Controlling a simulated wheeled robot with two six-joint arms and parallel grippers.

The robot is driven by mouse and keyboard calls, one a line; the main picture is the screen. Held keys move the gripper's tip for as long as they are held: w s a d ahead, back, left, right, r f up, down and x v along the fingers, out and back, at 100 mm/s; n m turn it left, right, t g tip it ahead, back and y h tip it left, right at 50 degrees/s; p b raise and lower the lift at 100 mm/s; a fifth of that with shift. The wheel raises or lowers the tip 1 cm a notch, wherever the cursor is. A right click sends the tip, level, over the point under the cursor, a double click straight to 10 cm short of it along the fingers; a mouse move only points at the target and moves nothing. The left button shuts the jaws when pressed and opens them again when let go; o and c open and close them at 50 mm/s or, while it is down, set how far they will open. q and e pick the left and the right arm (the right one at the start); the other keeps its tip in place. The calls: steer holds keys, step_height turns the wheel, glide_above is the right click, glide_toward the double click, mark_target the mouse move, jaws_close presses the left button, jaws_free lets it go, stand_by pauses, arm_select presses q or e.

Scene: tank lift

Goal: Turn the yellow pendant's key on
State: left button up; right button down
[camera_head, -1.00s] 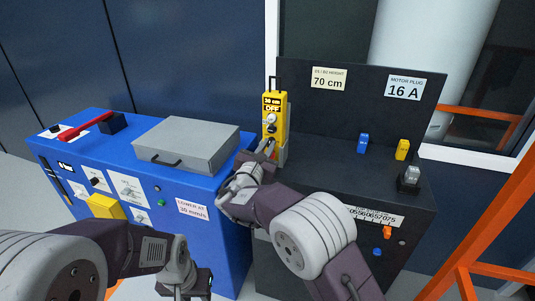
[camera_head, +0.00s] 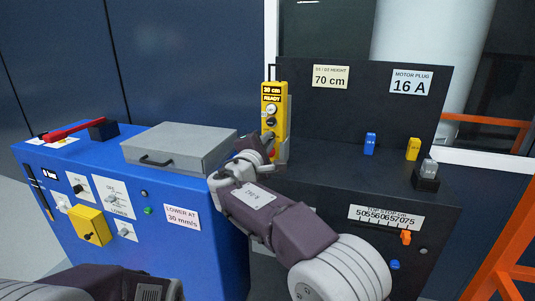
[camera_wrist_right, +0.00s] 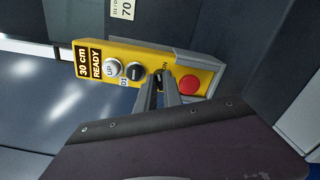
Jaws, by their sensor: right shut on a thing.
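The yellow pendant (camera_head: 272,97) stands upright in a grey holder at the left end of the dark bench panel. Its display reads "30 cm READY" in both views. In the right wrist view the pendant (camera_wrist_right: 120,61) shows two round buttons, one marked UP, and a red button (camera_wrist_right: 189,85). My right gripper (camera_head: 268,141) is at the pendant's lower front. In the right wrist view its fingers (camera_wrist_right: 161,84) are shut on the key, beside an "ON" mark; they hide most of the key. My left forearm shows at the bottom left, with its gripper out of view.
A blue control cabinet (camera_head: 185,240) stands left of the bench, with a grey lidded box (camera_head: 180,148) on top. Blue (camera_head: 370,143) and yellow (camera_head: 413,148) plugs and a grey-topped black piece (camera_head: 427,175) are on the bench. An orange frame (camera_head: 510,245) stands at the right.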

steer(key=m+b, duration=0.2)
steer(key=m, duration=0.1)
steer(key=shift+f+b, duration=0.25)
steer(key=shift+b, duration=0.05)
steer(key=shift+r+m+b, duration=0.1)
steer(key=shift+m+b, duration=0.5)
steer(key=shift+m, duration=0.2)
steer(key=c, duration=1.5)
jaws_free()
steer(key=shift+s, duration=0.1)
steer(key=v, duration=0.9)
steer(key=shift+r, duration=0.1)
